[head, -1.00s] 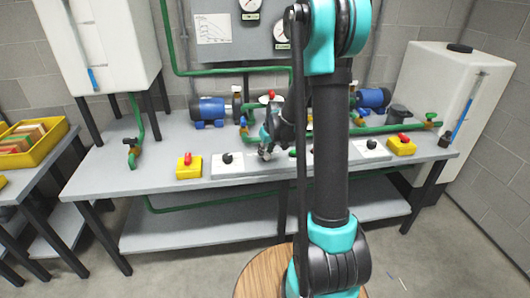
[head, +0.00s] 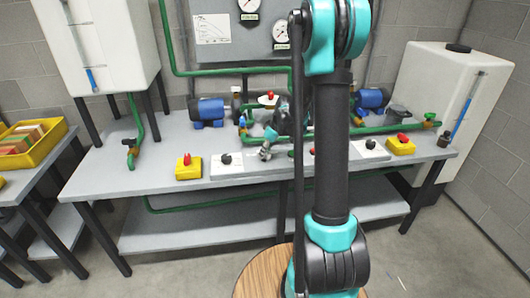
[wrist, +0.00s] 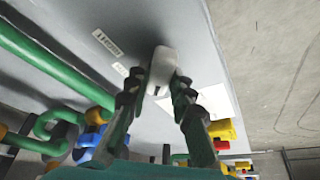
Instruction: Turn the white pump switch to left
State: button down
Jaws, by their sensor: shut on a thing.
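The white pump switch (wrist: 162,66) is a pale, rounded handle with a small dark mark near its near end, seen in the wrist view. My gripper (wrist: 157,88) has one finger on each side of it and is shut on it. The switch stands over a grey surface with printed labels (wrist: 106,42). In the head view my gripper (head: 265,152) is low over the bench, beside the black knob (head: 227,159) on a white plate. There the switch cannot be made out, and my arm covers part of the bench to its right.
Yellow boxes with red buttons stand at left (head: 188,168) and right (head: 401,145) of the bench (head: 135,178). Blue pumps (head: 208,111) and green pipes (head: 346,131) run behind my gripper. Another black knob (head: 370,144) sits on the right plate. White tanks (head: 437,90) flank the bench.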

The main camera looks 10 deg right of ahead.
jog(key=c, duration=1.3)
grip_release()
jog(key=v, duration=1.2)
jog(key=s+f+m+h, duration=0.1)
jog(key=s+f+m, duration=0.1)
jog(key=s, duration=0.7)
jog(key=s+f+m+h, duration=0.1)
jog(key=s+f+m, duration=0.2)
jog(key=s, duration=0.6)
jog(key=s+f+m+t+h, duration=0.1)
jog(key=s+f+m, duration=0.2)
jog(key=s, duration=0.6)
jog(key=shift+d+f+m, duration=0.1)
jog(key=shift+f+m, duration=0.15)
jog(key=shift+m, duration=0.35)
